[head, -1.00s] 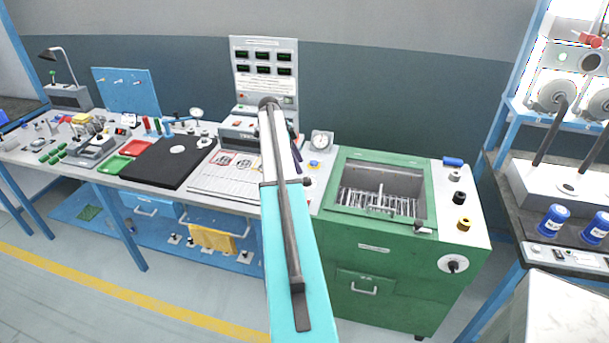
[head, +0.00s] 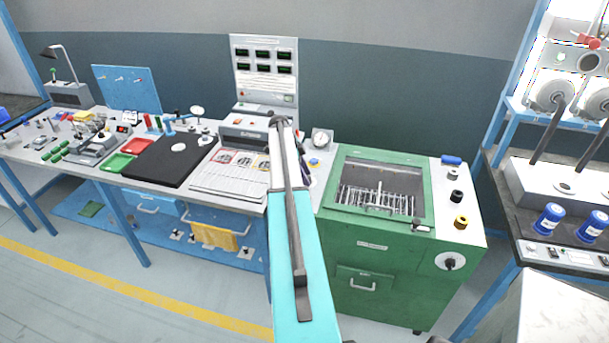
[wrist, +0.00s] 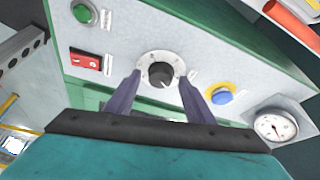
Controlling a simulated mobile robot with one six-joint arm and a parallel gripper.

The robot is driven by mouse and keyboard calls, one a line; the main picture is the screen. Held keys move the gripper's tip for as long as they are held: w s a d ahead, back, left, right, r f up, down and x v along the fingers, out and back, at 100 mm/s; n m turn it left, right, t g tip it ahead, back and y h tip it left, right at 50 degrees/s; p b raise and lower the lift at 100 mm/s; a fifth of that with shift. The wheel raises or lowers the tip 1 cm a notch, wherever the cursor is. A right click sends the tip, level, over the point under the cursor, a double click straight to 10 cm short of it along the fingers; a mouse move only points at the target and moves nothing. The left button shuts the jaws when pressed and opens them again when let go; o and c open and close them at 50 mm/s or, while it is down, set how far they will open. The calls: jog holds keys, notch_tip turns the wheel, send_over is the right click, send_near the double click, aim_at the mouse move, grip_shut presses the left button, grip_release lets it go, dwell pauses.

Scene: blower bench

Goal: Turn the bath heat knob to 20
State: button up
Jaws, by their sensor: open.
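In the wrist view a black round knob (wrist: 160,75) sits on a pale dial plate (wrist: 147,62) on a light panel. A light pointer mark shows on the knob, but the scale numbers and labels are too small to read. My gripper (wrist: 159,79) is open, with one purple finger on each side of the knob. I cannot tell whether either finger touches it. In the head view my arm hides this knob and most of the gripper. Another dark knob on a white disc (head: 450,261) is on the front of the green bath cabinet (head: 375,275).
Near the knob are a green button (wrist: 82,12), a red switch (wrist: 86,62), a blue button (wrist: 222,96) and a round gauge (wrist: 275,126). The open bath basin (head: 378,188) is to the right. Bottles and caps (head: 456,196) stand on the cabinet top.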

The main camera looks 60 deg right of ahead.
jog(key=c, duration=1)
jog(key=shift+a, duration=0.15)
jog(key=shift+c, duration=0.3)
